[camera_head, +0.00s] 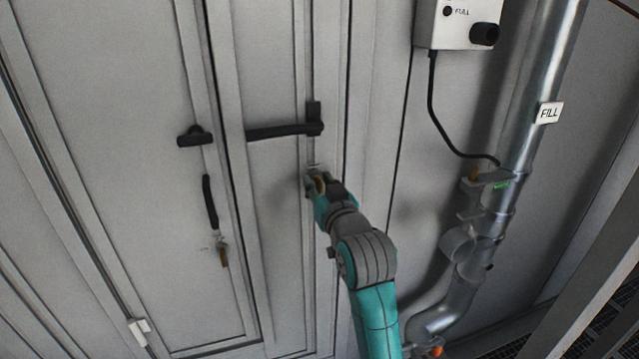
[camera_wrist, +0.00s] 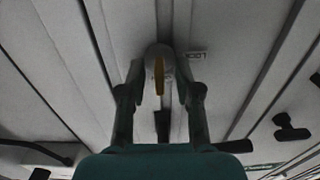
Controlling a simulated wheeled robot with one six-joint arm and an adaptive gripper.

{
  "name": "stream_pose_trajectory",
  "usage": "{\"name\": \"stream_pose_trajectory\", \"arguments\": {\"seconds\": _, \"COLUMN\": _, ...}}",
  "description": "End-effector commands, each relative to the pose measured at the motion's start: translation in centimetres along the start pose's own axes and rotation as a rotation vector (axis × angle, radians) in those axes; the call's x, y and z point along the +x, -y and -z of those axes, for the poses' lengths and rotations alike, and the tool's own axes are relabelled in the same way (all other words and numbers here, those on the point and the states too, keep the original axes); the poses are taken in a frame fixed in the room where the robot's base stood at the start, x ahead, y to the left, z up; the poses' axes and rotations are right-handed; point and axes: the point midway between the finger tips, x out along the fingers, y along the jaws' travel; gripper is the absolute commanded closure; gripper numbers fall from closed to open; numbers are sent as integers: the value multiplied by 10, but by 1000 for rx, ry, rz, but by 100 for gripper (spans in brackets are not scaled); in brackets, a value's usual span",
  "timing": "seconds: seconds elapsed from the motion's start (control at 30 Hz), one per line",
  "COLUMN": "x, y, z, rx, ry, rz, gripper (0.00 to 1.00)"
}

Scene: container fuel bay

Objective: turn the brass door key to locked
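The brass door key (camera_wrist: 159,76) is on a round pale lock face in the wrist view. Its flat bow stands upright in that picture, with a small LOCK label (camera_wrist: 196,55) to its upper right. My gripper (camera_wrist: 160,88) is open, with one finger on each side of the key and a gap between each finger and the key. In the head view my gripper (camera_head: 318,182) is at the door, just below the right black handle (camera_head: 285,131). It mostly hides the lock there, and I cannot clearly tell key from fingers.
A second black handle (camera_head: 210,202) is on the left door leaf, with a small brownish piece (camera_head: 223,257) below it. A metal fill pipe (camera_head: 535,85) and a grey box (camera_head: 452,24) with a black cable stand to the right.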

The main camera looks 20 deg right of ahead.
Motion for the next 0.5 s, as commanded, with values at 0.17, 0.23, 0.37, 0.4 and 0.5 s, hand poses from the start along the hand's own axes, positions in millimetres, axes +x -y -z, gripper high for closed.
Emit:
{"name": "stream_pose_trajectory", "arguments": {"seconds": 0.17, "x": 0, "y": 0, "z": 0, "rx": 0, "ry": 0, "rz": 0, "gripper": 97}}
{"name": "stream_pose_trajectory", "arguments": {"seconds": 0.23, "x": 0, "y": 0, "z": 0, "rx": 0, "ry": 0, "rz": 0, "gripper": 100}}
{"name": "stream_pose_trajectory", "arguments": {"seconds": 0.37, "x": 0, "y": 0, "z": 0, "rx": 0, "ry": 0, "rz": 0, "gripper": 100}}
{"name": "stream_pose_trajectory", "arguments": {"seconds": 0.4, "x": 0, "y": 0, "z": 0, "rx": 1, "ry": 0, "rz": 0, "gripper": 100}}
{"name": "stream_pose_trajectory", "arguments": {"seconds": 0.5, "x": 0, "y": 0, "z": 0, "rx": 9, "ry": 0, "rz": 0, "gripper": 100}}
